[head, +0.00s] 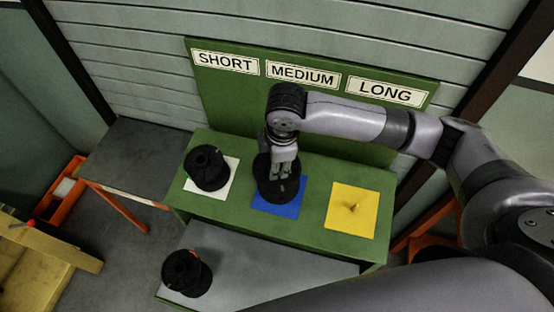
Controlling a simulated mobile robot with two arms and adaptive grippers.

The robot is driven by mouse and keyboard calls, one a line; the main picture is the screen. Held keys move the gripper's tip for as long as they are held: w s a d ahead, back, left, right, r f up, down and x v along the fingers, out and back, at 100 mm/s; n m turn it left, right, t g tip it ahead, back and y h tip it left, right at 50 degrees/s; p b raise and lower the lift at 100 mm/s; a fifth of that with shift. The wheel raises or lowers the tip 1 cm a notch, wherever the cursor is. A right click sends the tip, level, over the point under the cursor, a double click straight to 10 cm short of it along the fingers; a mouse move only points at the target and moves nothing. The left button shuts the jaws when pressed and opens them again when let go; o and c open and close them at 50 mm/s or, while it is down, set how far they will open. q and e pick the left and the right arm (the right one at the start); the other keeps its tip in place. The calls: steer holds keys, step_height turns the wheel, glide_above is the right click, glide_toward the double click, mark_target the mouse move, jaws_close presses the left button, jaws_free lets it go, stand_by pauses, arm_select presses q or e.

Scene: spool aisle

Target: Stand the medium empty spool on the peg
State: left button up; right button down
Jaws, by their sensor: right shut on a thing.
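A black spool (279,190) stands at the blue square (279,209) on the green bench, below the MEDIUM sign (303,75). My right gripper (284,172) comes down from above and is shut on this spool at its top. The spool looks upright. It hides the middle of the blue square, so I cannot tell whether the peg is inside it or whether its base touches the bench. My left gripper is not in view.
Another black spool (207,168) stands on the white square (233,172). A third black spool (187,273) stands on the lower grey shelf (260,270). The yellow square (340,222) is free of spools and shows a small peg (352,207). A green sign board (219,100) rises behind.

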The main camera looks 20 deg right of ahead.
steer(key=shift+w+d+f+b, duration=0.15)
steer(key=shift+f+b, duration=0.25)
steer(key=shift+f, duration=0.75)
steer(key=shift+w+d+f+b, duration=0.15)
steer(key=shift+f+b, duration=0.25)
steer(key=shift+f, duration=0.75)
steer(key=shift+w+d+f+b, duration=0.1)
steer(key=shift+w+f+b, duration=0.25)
steer(key=shift+f, duration=0.8)
steer(key=c, duration=0.9)
jaws_free()
steer(key=shift+s, duration=0.1)
steer(key=shift+c, duration=0.2)
steer(key=shift+r, duration=0.2)
steer(key=r, duration=0.3)
steer(key=s+r, duration=0.1)
steer(key=r, duration=0.3)
steer(key=s+r, duration=0.1)
steer(key=r, duration=0.3)
steer(key=shift+d+r, duration=0.1)
steer(key=shift+r, duration=0.15)
